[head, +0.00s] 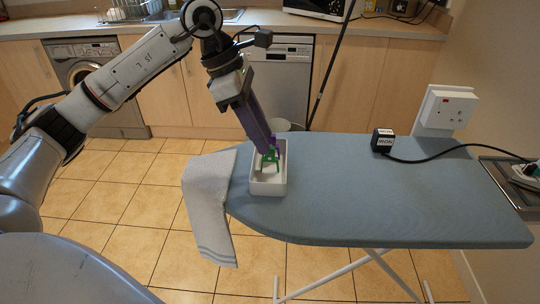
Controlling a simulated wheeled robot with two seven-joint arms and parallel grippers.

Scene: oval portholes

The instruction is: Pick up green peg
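A small green peg (269,160) with leg-like parts shows in a white tray (268,188) on the ironing board. My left gripper (269,150) reaches down from above, and its long purple-grey fingers end at the peg's top. The fingers overlap the upper part of the peg in the picture. I cannot tell whether they are closed on it or only around it. My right gripper is not in view.
The tray stands near the left end of the blue ironing board (400,200). A grey towel (208,205) hangs over that end. A small black-and-white block (382,140) with a black cable lies farther right. A wall socket (450,108) is beyond. The board's middle is clear.

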